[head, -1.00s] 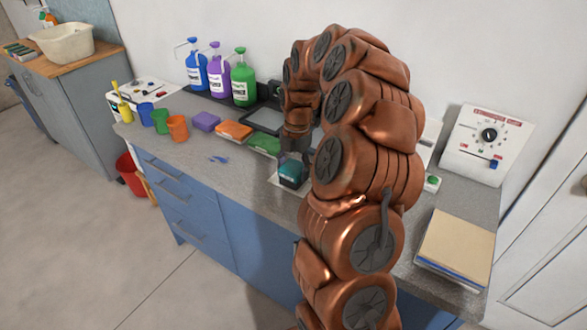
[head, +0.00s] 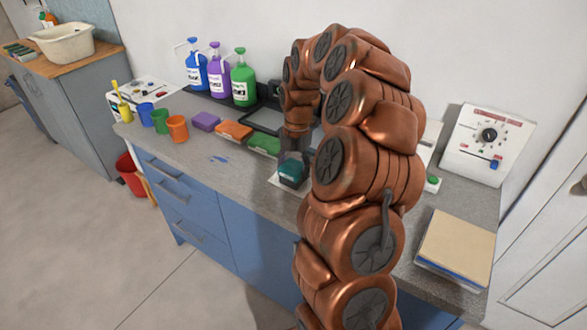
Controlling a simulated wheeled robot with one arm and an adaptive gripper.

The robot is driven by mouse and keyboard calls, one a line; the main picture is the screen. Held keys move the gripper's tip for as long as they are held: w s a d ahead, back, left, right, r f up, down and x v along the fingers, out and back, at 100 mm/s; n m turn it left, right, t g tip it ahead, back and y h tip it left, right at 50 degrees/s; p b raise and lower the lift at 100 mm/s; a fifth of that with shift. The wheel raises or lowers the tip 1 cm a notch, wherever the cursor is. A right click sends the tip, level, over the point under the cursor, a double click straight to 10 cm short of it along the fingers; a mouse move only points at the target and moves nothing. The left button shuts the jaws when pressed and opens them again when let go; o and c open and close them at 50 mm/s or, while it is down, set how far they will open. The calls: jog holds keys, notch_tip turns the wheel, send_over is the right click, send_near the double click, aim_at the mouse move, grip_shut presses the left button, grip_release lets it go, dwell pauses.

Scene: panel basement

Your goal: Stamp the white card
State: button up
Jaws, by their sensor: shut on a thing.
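My gripper (head: 292,157) points down over the counter and is shut on a teal stamp block (head: 291,174). The stamp is at the white card (head: 275,182), which lies on the grey counter near its front edge. Only a strip of the card shows at the left of the stamp; the stamp, gripper and arm hide the rest. I cannot tell whether the stamp's face touches the card. No mark is visible on the part of the card that shows.
Purple (head: 206,121), orange (head: 234,130) and green (head: 264,143) pads lie left of the gripper. Several pump bottles (head: 243,78) stand behind. Cups (head: 177,128) stand further left. A stack of paper (head: 456,245) and a control box (head: 487,143) are at the right. Blue marks (head: 219,159) spot the counter.

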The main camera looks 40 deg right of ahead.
jog(key=shift+r+p, duration=0.95)
jog(key=shift+r, duration=2.35)
